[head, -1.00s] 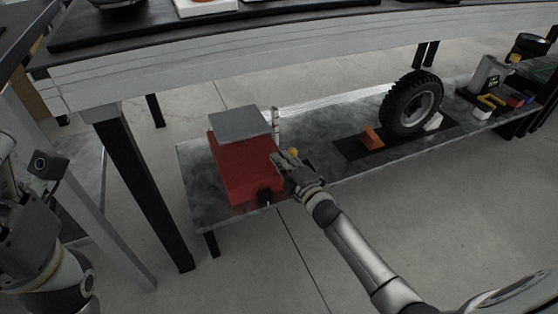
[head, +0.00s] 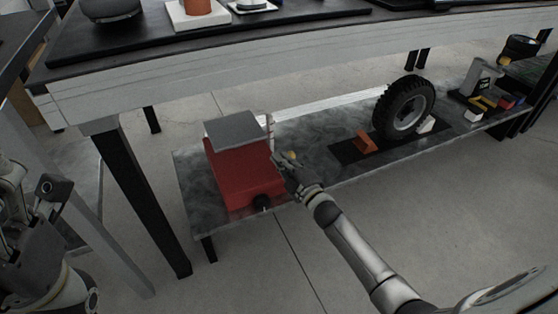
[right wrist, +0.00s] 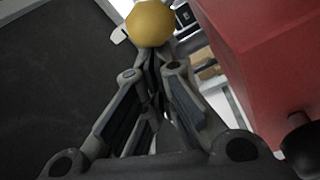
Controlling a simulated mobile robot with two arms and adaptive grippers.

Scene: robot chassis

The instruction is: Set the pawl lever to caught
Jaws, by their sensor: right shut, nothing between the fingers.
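A red box (head: 243,178) with a grey plate (head: 232,129) on top stands on the low shelf. My right gripper (head: 278,158) is beside the box's right side, close to the knob. In the right wrist view, the gripper (right wrist: 155,62) is shut and empty, with the yellow knob (right wrist: 150,22) just beyond its fingertips. I cannot tell whether they touch. The lever's shaft and pawl are hidden. My left arm is at the left edge; its fingers are not clear.
A black crank knob (head: 262,202) sticks out of the box's front. A tyre (head: 404,105) and an orange wedge (head: 364,143) stand on a dark mat to the right. The workbench edge (head: 250,70) runs above the shelf (head: 312,183).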

